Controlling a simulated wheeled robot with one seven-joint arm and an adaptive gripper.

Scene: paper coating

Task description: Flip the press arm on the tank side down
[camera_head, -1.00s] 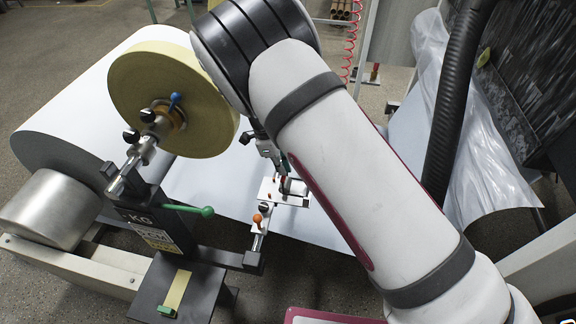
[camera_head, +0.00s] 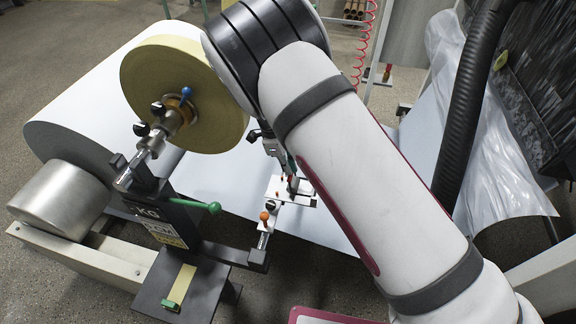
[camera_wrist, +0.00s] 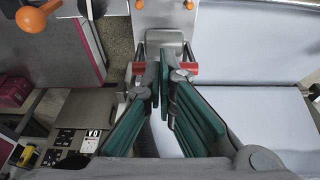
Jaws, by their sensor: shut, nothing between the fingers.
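A small metal plate assembly with a bracket (camera_head: 305,200) sits at the end of the side arm, over the white sheet. I take it to be the press arm, but cannot be sure. In the wrist view, its metal bracket (camera_wrist: 165,36) lies just beyond my fingertips, with red bar ends (camera_wrist: 139,68) to either side of them. My gripper (camera_wrist: 164,60) has teal-padded fingers with their tips together and nothing between them. It points at the bracket; whether it touches cannot be told. In the head view my gripper (camera_head: 291,180) is partly hidden behind my arm.
An orange knob (camera_head: 265,216) stands left of the plate, and a green-tipped lever (camera_head: 213,207) farther left. A yellow tape roll (camera_head: 210,110) and a large white paper roll (camera_head: 75,125) stand behind. A black hose (camera_head: 465,120) hangs at right.

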